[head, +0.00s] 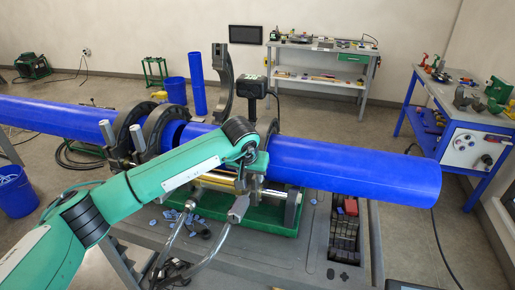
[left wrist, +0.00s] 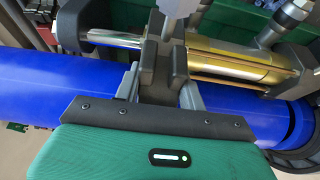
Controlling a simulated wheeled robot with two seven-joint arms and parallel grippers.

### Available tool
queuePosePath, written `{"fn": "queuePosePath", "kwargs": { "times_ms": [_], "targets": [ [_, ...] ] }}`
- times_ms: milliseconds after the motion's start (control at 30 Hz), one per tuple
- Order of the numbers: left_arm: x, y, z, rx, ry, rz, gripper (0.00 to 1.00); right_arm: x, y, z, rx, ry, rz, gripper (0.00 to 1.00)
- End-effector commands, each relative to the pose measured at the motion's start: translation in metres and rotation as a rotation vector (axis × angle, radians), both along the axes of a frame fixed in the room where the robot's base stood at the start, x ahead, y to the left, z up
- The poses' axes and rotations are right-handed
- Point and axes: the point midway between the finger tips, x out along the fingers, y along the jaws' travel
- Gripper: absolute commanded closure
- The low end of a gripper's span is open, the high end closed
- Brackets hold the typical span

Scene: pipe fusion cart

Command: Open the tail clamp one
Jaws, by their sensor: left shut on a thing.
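In the head view the blue pipe (head: 350,172) runs across the green fusion cart (head: 285,222). Dark clamp rings (head: 128,120) close around it left of centre. Another dark half ring (head: 223,85) stands upright, swung up behind the pipe. A further clamp (head: 272,133) shows partly behind my arm; I cannot tell which one is tail clamp one. My left gripper (head: 243,182) is in front of the pipe at this clamp. In the left wrist view its dark fingers (left wrist: 162,70) are shut on a pale grey upright part (left wrist: 178,8), mostly hidden between them.
Brass-coloured cylinders (left wrist: 235,60) and a steel rod lie close beside the fingers. Hoses (head: 205,250) run in front of the cart. A tray of dark blocks (head: 344,235) is at right. Workbenches stand behind (head: 320,50) and at right (head: 445,95).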

Motion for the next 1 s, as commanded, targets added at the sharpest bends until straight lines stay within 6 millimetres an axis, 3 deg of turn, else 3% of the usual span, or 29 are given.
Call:
{"fn": "queuePosePath", "kwargs": {
  "times_ms": [500,1000],
  "targets": [
    [0.010,-0.003,0.051,-0.004,-0.010,0.001,0.78,0.000,0.000,0.008,0.000,0.000,0.000,0.64],
    [0.014,-0.004,0.062,-0.004,-0.011,0.001,0.77,0.000,-0.001,0.010,-0.001,0.000,0.001,0.64]
  ]
}}
